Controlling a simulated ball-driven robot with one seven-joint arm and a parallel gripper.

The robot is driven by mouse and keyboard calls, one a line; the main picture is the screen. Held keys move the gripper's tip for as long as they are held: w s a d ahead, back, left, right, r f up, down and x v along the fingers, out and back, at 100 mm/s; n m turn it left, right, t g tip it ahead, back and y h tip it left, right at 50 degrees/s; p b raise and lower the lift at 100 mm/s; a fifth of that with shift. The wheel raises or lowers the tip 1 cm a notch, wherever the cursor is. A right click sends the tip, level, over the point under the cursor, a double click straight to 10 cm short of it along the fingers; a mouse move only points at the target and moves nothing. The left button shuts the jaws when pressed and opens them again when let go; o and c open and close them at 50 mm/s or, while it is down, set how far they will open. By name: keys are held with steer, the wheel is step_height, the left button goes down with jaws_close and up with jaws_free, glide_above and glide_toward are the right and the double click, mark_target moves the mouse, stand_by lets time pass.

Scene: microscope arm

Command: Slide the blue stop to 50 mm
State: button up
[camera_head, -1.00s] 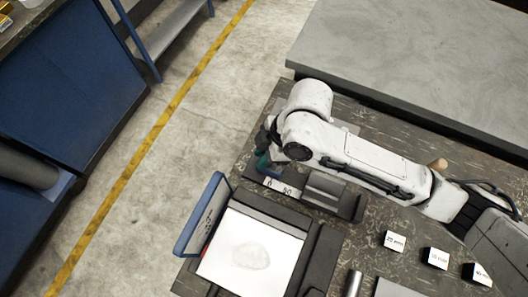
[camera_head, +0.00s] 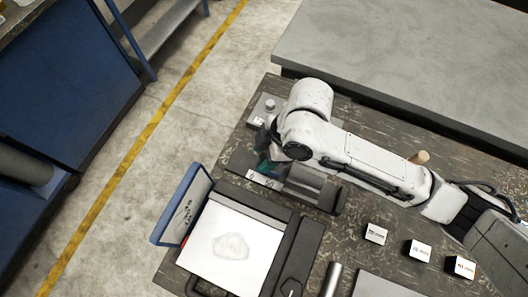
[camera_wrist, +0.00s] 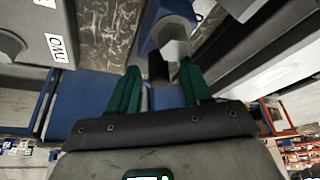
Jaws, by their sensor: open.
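The blue stop (camera_wrist: 163,18) shows at the top of the wrist view, with a grey faceted knob (camera_wrist: 174,48) on its near side. My gripper (camera_wrist: 160,68) has its two green fingers apart, one on each side of the knob's near end; I cannot tell whether they touch it. In the head view my gripper (camera_head: 264,164) is low at the left end of the dark rail fixture (camera_head: 318,188), beside its white scale labels (camera_head: 265,180). The blue stop is not clearly seen there, and my arm covers part of the fixture.
A blue-edged panel (camera_head: 182,204) stands beside a white sheet (camera_head: 231,247) in front of the fixture. Several labelled blocks (camera_head: 418,250) sit at the right. A grey plate with a knob (camera_head: 268,104) lies behind my gripper. A wooden peg (camera_head: 420,157) stands behind my arm.

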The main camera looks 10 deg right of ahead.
steer(key=v, duration=1)
steer(key=shift+d+r+b, duration=0.2)
steer(key=shift+r+b, duration=0.15)
steer(key=shift+b, duration=0.05)
stand_by(0.4)
